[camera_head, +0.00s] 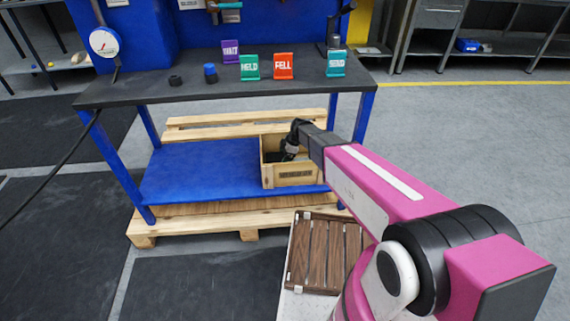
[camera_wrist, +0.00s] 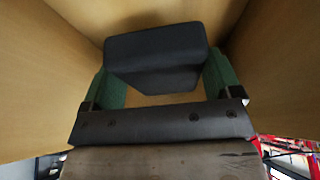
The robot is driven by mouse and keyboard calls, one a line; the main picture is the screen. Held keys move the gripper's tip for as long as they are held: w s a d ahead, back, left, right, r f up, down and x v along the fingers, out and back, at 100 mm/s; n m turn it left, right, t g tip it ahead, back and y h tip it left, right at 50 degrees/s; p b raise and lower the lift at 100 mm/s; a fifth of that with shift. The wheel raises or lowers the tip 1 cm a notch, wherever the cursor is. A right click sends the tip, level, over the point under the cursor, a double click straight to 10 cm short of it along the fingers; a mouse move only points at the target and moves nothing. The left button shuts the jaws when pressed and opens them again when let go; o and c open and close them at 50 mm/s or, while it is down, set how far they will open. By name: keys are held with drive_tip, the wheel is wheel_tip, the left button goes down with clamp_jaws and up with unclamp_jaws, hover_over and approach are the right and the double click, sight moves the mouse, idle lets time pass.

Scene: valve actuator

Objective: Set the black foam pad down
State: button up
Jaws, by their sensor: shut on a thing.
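The black foam pad (camera_wrist: 155,55) is between the green fingers of my gripper (camera_wrist: 160,82) in the wrist view. My gripper is shut on it. The pad is inside a wooden crate (camera_wrist: 45,70), with the crate's walls around it. I cannot tell whether the pad touches the crate's floor. In the head view my gripper (camera_head: 288,152) reaches down into the crate (camera_head: 292,177), and the pad cannot be made out clearly there. The crate stands at the right end of the blue lower shelf (camera_head: 205,170).
The dark tabletop (camera_head: 130,92) is above and behind my arm. It bears a blue-capped item (camera_head: 210,73), a black ring (camera_head: 175,81) and several coloured signs, among them a red one (camera_head: 284,66). A table leg (camera_head: 363,115) stands right of the crate. The shelf's left part is clear.

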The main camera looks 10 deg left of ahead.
drive_tip(key=shift+f, duration=2.3)
drive_tip(key=shift+f, duration=0.1)
drive_tip(key=o, duration=0.8)
drive_tip(key=v, duration=1.2)
